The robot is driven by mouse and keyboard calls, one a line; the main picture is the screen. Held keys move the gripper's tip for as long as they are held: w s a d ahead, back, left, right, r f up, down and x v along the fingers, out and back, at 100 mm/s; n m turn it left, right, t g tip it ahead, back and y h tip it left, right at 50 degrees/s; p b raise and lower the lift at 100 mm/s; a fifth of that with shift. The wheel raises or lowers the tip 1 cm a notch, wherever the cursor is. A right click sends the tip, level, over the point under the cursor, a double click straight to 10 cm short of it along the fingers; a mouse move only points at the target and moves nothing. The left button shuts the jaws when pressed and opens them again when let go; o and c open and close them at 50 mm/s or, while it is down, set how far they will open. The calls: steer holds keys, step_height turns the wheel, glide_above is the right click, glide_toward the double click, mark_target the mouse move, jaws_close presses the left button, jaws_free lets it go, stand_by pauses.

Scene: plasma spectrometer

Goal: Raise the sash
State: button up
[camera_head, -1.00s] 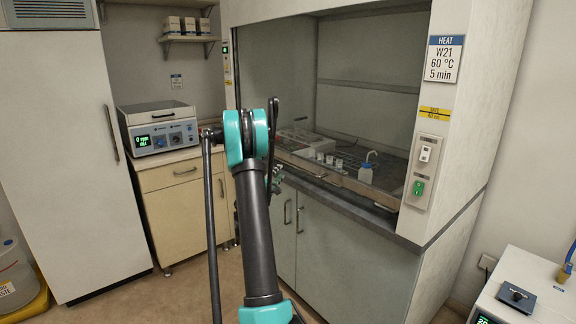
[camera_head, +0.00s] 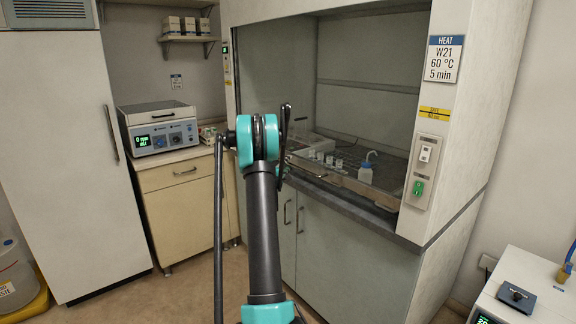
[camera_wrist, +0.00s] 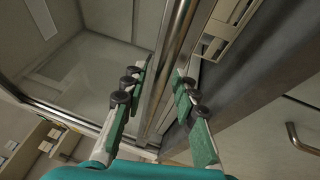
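The fume hood's sash is a glass pane with a metal lower rail (camera_head: 345,182), low across the hood opening in the head view. In the wrist view the glass (camera_wrist: 90,75) fills the upper left, and its bright metal rail (camera_wrist: 172,60) runs up between my fingers. My gripper (camera_wrist: 162,82) has green-padded fingers spread apart, one on each side of the rail. A gap shows beside the right finger; I cannot tell whether the left one touches.
Inside the hood stand a wash bottle (camera_head: 367,167) and several small vessels (camera_head: 325,160). The hood's right post carries a switch panel (camera_head: 421,172). Cabinet doors (camera_head: 340,245) with bar handles lie below. A bench instrument (camera_head: 160,128) stands left; another device (camera_head: 525,290) is front right.

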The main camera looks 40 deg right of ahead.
jaws_close()
steer(key=shift+r, duration=0.1)
step_height(320, 180, up, 53)
steer(key=shift+f, duration=0.2)
steer(key=shift+o, duration=1)
jaws_free()
steer(key=shift+a, duration=0.15)
steer(key=v, duration=1.2)
steer(key=shift+f, duration=0.1)
